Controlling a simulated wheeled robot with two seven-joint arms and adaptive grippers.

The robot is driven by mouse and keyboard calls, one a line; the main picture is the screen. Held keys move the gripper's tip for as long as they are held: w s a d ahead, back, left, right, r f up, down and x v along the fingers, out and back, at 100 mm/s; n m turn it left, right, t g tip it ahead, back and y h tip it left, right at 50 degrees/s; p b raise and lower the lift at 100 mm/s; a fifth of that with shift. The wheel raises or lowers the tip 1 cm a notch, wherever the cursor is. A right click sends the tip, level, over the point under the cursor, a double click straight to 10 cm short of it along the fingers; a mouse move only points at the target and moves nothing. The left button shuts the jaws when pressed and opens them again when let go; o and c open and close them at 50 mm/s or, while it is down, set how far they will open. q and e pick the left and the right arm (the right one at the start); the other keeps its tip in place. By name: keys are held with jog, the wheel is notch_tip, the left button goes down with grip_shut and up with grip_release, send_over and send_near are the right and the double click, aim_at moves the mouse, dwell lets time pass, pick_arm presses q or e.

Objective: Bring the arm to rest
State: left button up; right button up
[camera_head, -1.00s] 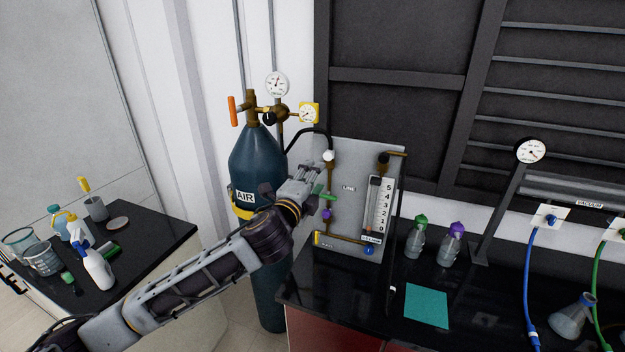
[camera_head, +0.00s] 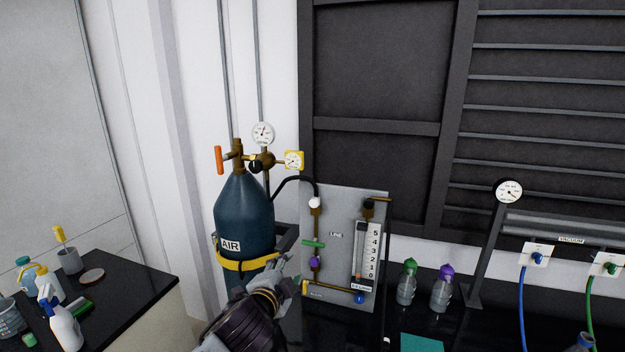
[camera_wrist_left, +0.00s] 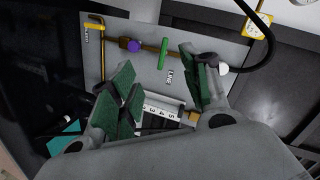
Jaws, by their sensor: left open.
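My left gripper (camera_head: 280,275) is low in the head view, in front of the dark blue AIR cylinder and just left of the grey valve panel. In the left wrist view its green-padded fingers (camera_wrist_left: 165,90) stand apart with nothing held between them. The grey panel (camera_head: 336,225) carries a green-handled valve (camera_head: 314,244), a purple knob (camera_head: 314,262), a blue knob (camera_head: 360,298) and a flowmeter (camera_head: 368,255). The green handle also shows beyond the fingers in the left wrist view (camera_wrist_left: 163,53). I cannot tell the exact gap to the panel. My right gripper is out of view.
The AIR cylinder (camera_head: 243,215) has an orange handle and gauges on top. Two capped bottles stand right of the panel, near a teal sheet (camera_head: 421,343). A side bench (camera_head: 120,300) at left holds bottles and beakers. Blue and green hoses hang at right.

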pick_arm(q)
jog(key=s+a+f+n+g+y, duration=0.1)
jog(key=s+a+f+n+g, duration=0.55)
jog(key=s+f, duration=0.65)
jog(key=s+a+f+n+g+y, duration=0.2)
jog(key=s+a+f+n+g, duration=0.2)
jog(key=s+a+f+n, duration=0.7)
jog(key=s+d+f+m+g+b, duration=0.1)
jog(key=s+f+m, duration=0.15)
jog(key=f, duration=1.55)
jog(key=s+d+f+m+g+b, duration=0.15)
jog(key=s+f, duration=0.25)
jog(key=f, duration=1.4)
jog(key=s+a+f, duration=0.2)
jog(key=s+f, duration=0.9)
jog(key=s+a+f+b, duration=0.1)
jog(key=s+a+f, duration=0.2)
jog(key=s+f, duration=0.8)
jog(key=shift+m+b, duration=0.3)
jog(key=shift+m, duration=0.05)
